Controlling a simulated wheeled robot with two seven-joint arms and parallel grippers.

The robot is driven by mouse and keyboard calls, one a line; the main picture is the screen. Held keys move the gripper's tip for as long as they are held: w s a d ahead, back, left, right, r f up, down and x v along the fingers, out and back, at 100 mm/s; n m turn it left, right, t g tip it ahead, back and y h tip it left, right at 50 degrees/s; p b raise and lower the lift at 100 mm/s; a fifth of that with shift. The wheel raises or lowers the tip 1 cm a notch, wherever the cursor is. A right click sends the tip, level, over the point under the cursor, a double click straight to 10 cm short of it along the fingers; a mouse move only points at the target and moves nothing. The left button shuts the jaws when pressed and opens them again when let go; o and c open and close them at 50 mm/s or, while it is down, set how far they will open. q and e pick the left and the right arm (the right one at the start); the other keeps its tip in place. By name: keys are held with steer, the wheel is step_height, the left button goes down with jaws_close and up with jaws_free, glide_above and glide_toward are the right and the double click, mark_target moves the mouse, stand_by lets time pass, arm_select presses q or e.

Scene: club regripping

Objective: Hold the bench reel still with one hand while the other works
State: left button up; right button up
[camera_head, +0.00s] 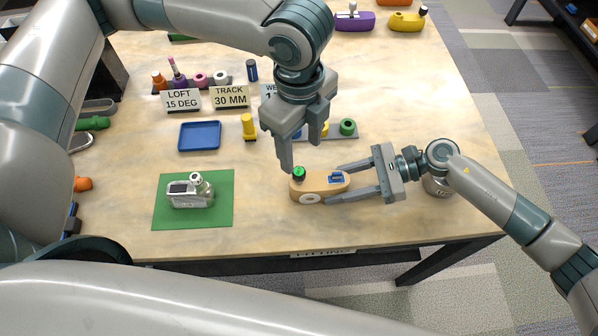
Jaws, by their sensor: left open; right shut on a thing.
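The bench reel appears to be the tan, rounded body (312,181) near the front of the table. It has a green knob (299,173) on its left end, a blue part (336,178) on its right and a white disc (310,197) on its front side. My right gripper (335,184) comes in from the right and is shut on the reel's right end, one finger on each side. My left gripper (299,158) points down above the green knob, open, with one fingertip close to the knob. I cannot tell whether that finger touches it.
A grey device (191,193) sits on a green mat (222,212) to the left. A blue tray (200,136), a yellow bottle (248,125) and signs (230,97) stand behind. A rack with a green ring (347,127) is behind my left gripper. The table's front edge is close.

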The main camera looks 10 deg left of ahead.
mark_target(299, 171)
arm_select(q)
steer(key=shift+s+a, duration=0.1)
steer(key=shift+a, duration=0.1)
steer(key=shift+f, duration=0.2)
steer(key=shift+f, duration=4.85)
steer(key=shift+c, duration=0.3)
steer(key=c, duration=1.1)
